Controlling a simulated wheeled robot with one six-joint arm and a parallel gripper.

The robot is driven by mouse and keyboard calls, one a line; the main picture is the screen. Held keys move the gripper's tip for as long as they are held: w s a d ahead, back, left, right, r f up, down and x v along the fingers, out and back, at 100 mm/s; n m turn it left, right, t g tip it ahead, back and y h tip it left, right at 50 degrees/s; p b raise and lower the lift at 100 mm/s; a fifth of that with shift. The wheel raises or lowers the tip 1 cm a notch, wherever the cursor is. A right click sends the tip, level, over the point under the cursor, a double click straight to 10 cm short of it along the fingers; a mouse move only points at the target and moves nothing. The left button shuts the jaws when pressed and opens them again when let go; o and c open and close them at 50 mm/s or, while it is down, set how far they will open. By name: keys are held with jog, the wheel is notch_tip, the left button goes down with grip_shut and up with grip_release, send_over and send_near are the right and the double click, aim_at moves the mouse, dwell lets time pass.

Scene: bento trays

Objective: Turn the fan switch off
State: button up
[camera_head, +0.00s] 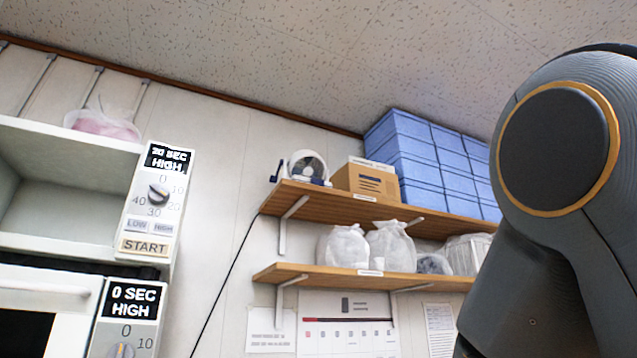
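A small round white and dark blue device (307,167) stands at the left end of the upper wooden shelf; it may be a fan, but it is too small to be sure. No switch can be made out on it. A thin black cord runs down the wall from that shelf end. No thing that is clearly a fan switch shows. My gripper is out of view; only a large dark grey link of my arm fills the right side.
At left, a white shelf unit carries a control panel (156,205) reading "20 SEC HIGH", with another panel (126,322) below reading "0 SEC HIGH". The upper shelf (335,205) also holds a cardboard box (366,181) and blue boxes (425,150). White bags (347,246) sit on the lower shelf (330,273).

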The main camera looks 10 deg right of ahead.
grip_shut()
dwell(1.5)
